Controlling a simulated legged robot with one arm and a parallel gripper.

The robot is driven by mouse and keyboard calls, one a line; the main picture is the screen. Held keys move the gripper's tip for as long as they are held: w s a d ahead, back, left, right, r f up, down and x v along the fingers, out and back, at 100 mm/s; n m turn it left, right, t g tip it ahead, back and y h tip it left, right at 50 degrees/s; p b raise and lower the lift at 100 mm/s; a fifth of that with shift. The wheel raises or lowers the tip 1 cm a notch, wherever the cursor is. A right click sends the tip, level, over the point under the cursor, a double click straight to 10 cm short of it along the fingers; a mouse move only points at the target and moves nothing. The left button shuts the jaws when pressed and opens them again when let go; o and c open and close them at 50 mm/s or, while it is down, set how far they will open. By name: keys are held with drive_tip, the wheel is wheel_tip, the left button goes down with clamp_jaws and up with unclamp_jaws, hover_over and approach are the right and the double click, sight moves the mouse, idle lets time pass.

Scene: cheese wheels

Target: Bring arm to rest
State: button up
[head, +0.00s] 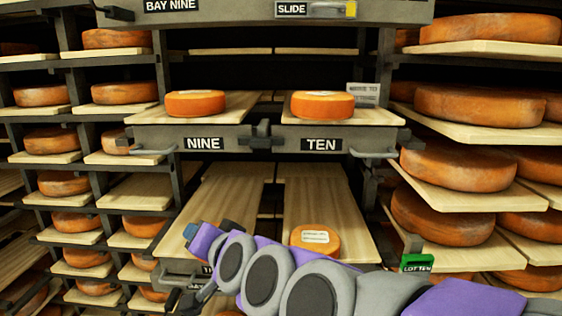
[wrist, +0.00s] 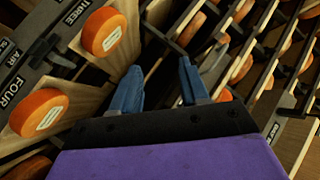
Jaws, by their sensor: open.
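My gripper shows in the wrist view (wrist: 158,88) with its two blue fingers wide apart and nothing between them. In the head view my purple and grey arm lies across the bottom, reaching to the left, with the gripper end (head: 191,232) in front of the lower boards. An orange cheese wheel with a white label (head: 316,240) sits on the lower right board, partly hidden behind my arm. Two more orange wheels stand on the shelf above, one over the NINE plate (head: 195,104) and one over the TEN plate (head: 322,105).
Large cheese wheels (head: 455,165) fill the right rack, close to my arm, with a green tag (head: 417,263) near it. Smaller wheels fill the left rack (head: 58,140). The lower left board (head: 220,195) is bare. A BAY NINE beam (head: 240,12) crosses the top.

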drive_tip(key=s+d+f+n+g+h+b, duration=0.1)
drive_tip(key=s+d+f+g+h, duration=0.25)
drive_tip(key=s+d+f, duration=0.55)
drive_tip(key=s+d+f+n+g+h+b, duration=0.1)
drive_tip(key=s+d+f+n+g+h, duration=0.1)
drive_tip(key=s+d+f+g, duration=0.65)
drive_tip(key=s+d+f+m+g+h+b, duration=0.1)
drive_tip(key=s+d+f+h, duration=0.2)
drive_tip(key=s+d+f, duration=0.5)
drive_tip(key=s+d, duration=0.2)
drive_tip(key=s, duration=0.2)
drive_tip(key=shift+d+f+b, duration=0.35)
drive_tip(key=shift+b, duration=0.05)
